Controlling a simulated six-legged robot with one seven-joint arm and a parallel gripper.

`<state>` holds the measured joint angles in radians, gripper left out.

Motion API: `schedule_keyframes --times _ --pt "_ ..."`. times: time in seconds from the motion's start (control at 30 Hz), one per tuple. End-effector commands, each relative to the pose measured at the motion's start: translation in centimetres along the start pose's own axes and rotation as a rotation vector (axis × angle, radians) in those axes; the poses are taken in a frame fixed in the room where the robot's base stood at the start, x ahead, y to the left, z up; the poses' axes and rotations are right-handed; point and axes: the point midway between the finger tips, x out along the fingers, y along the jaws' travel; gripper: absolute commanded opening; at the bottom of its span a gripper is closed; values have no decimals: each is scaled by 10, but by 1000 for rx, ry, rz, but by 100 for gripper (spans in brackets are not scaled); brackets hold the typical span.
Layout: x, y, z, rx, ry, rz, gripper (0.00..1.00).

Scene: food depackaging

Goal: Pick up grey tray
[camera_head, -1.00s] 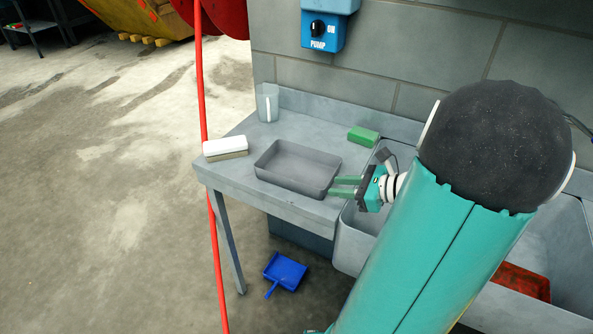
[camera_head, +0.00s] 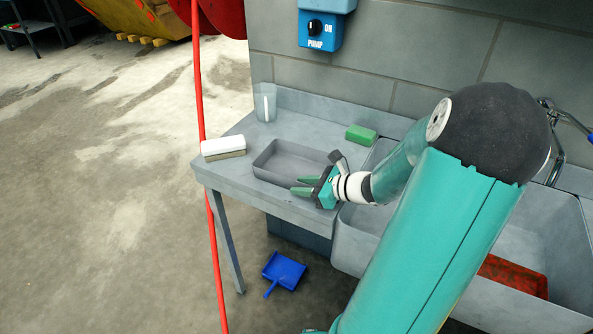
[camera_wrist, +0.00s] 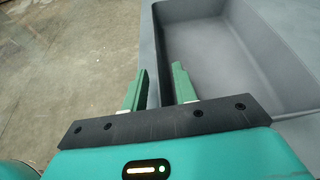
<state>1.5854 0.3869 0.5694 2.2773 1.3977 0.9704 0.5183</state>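The grey tray (camera_head: 290,152) is an empty, shallow rectangular tray on the metal counter. It also shows at the upper right of the wrist view (camera_wrist: 215,50). My gripper (camera_head: 301,186) is at the tray's front right end, its two green fingers apart and pointing left. In the wrist view my gripper (camera_wrist: 157,88) is open, with one finger over the tray's inside and the other outside its wall. The wall lies between the fingers, and I see no clear grip on it. Part of the tray's right end is hidden behind my gripper.
A white and beige brush or block (camera_head: 222,147) lies left of the tray. A clear cup (camera_head: 265,103) and a green sponge (camera_head: 361,134) stand behind it. A sink (camera_head: 350,232) is to the right. A red hose (camera_head: 199,95) runs vertically past the counter's left end.

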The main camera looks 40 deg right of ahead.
Motion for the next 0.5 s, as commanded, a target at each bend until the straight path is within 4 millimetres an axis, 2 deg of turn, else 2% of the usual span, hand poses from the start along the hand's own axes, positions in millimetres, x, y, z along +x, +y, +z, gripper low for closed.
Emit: schedule_keyframes --times 0.07,0.2,0.5 --pt "0 0 0 0 0 0 26" --pt "0 0 0 0 0 1 0" --pt "0 0 0 -1 -1 1 0"
